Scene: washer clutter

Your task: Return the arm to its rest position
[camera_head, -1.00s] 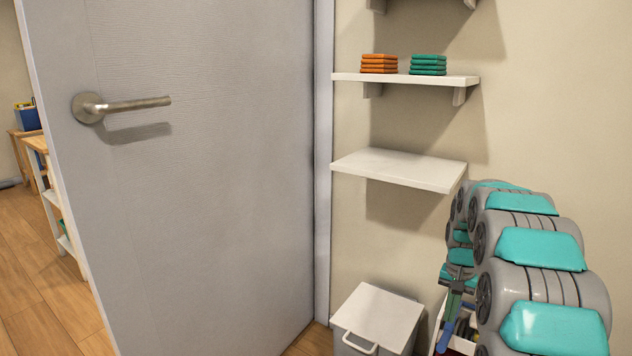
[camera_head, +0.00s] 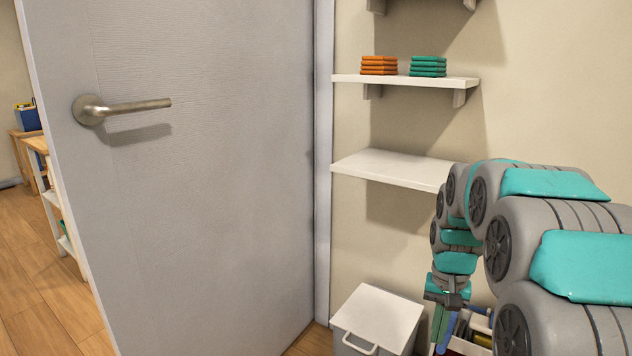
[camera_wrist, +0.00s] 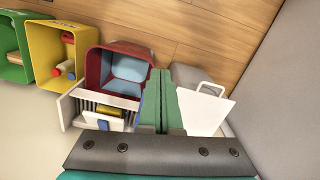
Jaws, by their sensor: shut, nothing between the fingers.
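My arm (camera_head: 590,265), grey with teal pads, comes in from the right edge of the head view and bends down in front of the wall. My gripper (camera_head: 442,325) points down at the lower right, above a crate of small items. In the wrist view my gripper (camera_wrist: 162,95) shows as two green fingers pressed together with nothing between them. It hangs over the floor area between the red bin and the white-lidded box. The fingertips are partly hidden in the head view.
A grey door (camera_head: 200,200) with a lever handle (camera_head: 125,107) fills the left. Wall shelves (camera_head: 390,168) stand near the arm. A white-lidded box (camera_head: 378,318) is below. The wrist view shows a red bin (camera_wrist: 92,70), a yellow bin (camera_wrist: 45,45) and a white crate (camera_wrist: 68,110).

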